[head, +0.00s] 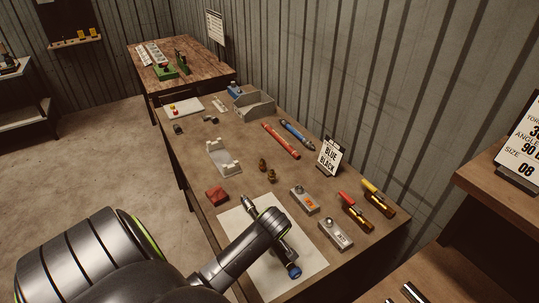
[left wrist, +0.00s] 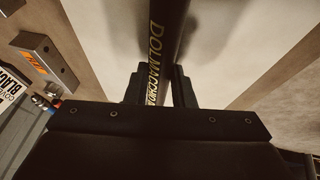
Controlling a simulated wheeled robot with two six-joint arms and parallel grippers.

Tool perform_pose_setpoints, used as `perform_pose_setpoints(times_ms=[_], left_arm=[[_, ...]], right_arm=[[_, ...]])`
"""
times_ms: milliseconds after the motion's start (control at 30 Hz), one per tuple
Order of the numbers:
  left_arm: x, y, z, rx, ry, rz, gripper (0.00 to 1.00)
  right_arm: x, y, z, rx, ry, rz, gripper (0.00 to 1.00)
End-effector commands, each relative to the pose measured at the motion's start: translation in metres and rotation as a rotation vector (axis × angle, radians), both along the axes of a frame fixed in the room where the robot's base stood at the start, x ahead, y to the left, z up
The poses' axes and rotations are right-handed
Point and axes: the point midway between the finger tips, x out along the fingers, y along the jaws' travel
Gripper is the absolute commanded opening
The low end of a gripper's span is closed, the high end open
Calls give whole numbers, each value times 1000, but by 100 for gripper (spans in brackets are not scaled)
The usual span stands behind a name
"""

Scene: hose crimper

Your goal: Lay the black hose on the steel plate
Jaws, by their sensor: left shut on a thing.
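The black hose with gold lettering (left wrist: 167,35) runs between the fingers of my left gripper (left wrist: 160,88) in the left wrist view. That gripper is shut on the hose. In the head view my left arm comes in over the pale steel plate (head: 262,282) and hides the middle of the hose. One end of the hose, a silver fitting (head: 250,203), and the other, a blue-tipped end (head: 293,271), show on either side of the arm. The hose is over the plate; I cannot tell whether it touches it. My right gripper is not in view.
A red block (head: 217,196) sits by the plate's far left corner. Two grey boxes (head: 304,200) (head: 336,234) stand to its right. A white-posted stand (head: 223,157), a red hose (head: 281,141), a blue hose (head: 297,135) and a sign (head: 330,157) are farther back.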

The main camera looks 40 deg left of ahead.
Motion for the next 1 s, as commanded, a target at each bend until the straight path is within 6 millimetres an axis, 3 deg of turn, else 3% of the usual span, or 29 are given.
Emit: perform_pose_setpoints(times_ms=[33, 67, 233, 667, 1000], left_arm=[[0, 0, 0, 1, -1, 0, 0], [0, 0, 0, 1, -1, 0, 26], [0, 0, 0, 1, -1, 0, 47], [-2, -3, 7, -1, -1, -1, 47], [-17, -21, 56, 0, -5, -1, 47]], right_arm=[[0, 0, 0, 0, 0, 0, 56], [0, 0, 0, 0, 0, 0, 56], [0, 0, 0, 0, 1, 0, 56], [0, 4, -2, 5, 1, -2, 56], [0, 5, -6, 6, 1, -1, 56]])
